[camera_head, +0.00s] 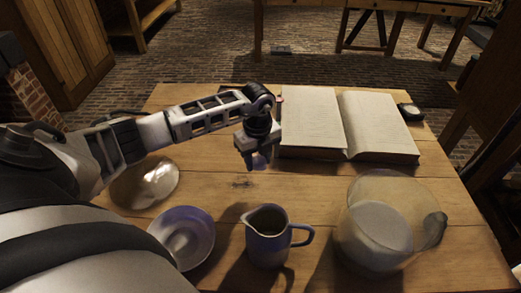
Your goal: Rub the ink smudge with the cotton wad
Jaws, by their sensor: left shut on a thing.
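My left gripper (257,161) reaches in from the left and points down over the middle of the wooden table. It is shut on a small pale bluish thing at its fingertips, which seems to be the cotton wad; the fingers hide much of it. A small dark mark (242,183) on the tabletop, seemingly the ink smudge, lies just below and slightly left of the fingertips. I cannot tell whether the wad touches the wood. My right gripper is not in view.
An open book (312,118) lies behind and right of the gripper. In front are a blue-grey pitcher (267,245), a shallow bowl (184,237) and a large glass jug (378,225). A shiny round dish (158,180) sits left, below my arm. A small dark item (411,111) lies beyond the book.

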